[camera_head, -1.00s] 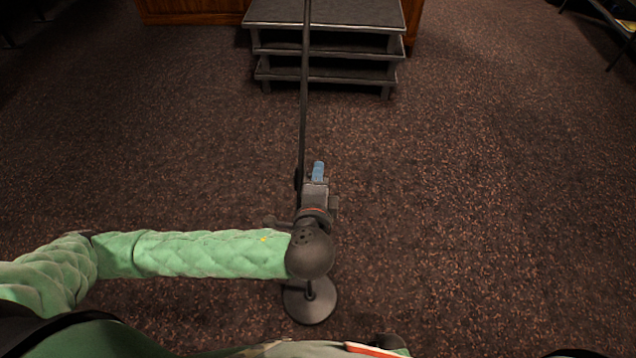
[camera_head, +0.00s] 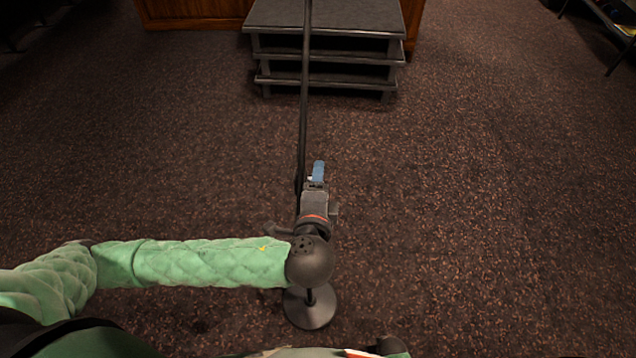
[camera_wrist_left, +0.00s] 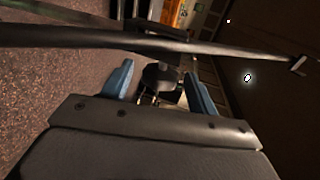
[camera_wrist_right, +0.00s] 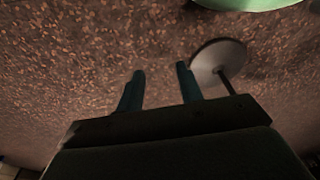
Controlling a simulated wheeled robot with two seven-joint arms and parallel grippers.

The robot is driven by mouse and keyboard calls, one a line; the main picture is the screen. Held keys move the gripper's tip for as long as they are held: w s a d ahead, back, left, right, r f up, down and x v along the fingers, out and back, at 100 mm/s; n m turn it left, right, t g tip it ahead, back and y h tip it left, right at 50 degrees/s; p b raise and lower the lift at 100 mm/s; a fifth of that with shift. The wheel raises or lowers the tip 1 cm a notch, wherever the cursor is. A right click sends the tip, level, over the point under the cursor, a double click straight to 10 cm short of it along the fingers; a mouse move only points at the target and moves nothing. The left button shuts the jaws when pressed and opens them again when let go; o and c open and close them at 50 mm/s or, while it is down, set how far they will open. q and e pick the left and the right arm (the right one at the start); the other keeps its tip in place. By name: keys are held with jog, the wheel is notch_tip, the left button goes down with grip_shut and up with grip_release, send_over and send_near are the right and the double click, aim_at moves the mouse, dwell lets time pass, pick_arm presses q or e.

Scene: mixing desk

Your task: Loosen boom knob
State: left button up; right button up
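The boom (camera_head: 304,110) is a long thin dark bar running up the head view. It crosses the upper part of the left wrist view (camera_wrist_left: 150,43). My left gripper (camera_head: 318,172) is beside the boom, to its right, with blue fingertips. In the left wrist view its fingers (camera_wrist_left: 161,80) stand apart. A dark rounded piece (camera_wrist_left: 160,76), which looks like the boom knob, shows between them; I cannot tell whether either finger touches it. In the head view the knob is not clearly visible. My right gripper (camera_wrist_right: 159,80) is open and empty, above the carpet.
The stand's round base (camera_head: 310,306) is on the carpet below my left wrist; it also shows in the right wrist view (camera_wrist_right: 217,60), right of the fingers. Dark steps (camera_head: 325,45) stand at the back before a wooden front (camera_head: 190,10). Carpet right of the stand is clear.

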pick_arm(q)
jog(key=shift+s, duration=0.1)
jog(key=p+v, duration=0.1)
jog(key=v, duration=0.6)
jog(key=shift+s, duration=0.3)
pick_arm(e)
jog(key=shift+s+d+f, duration=0.15)
jog(key=shift+d+f, duration=0.05)
jog(key=shift+f, duration=0.4)
jog(key=shift+s+d+f, duration=0.15)
jog(key=shift+d+f, duration=0.05)
jog(key=shift+f, duration=0.4)
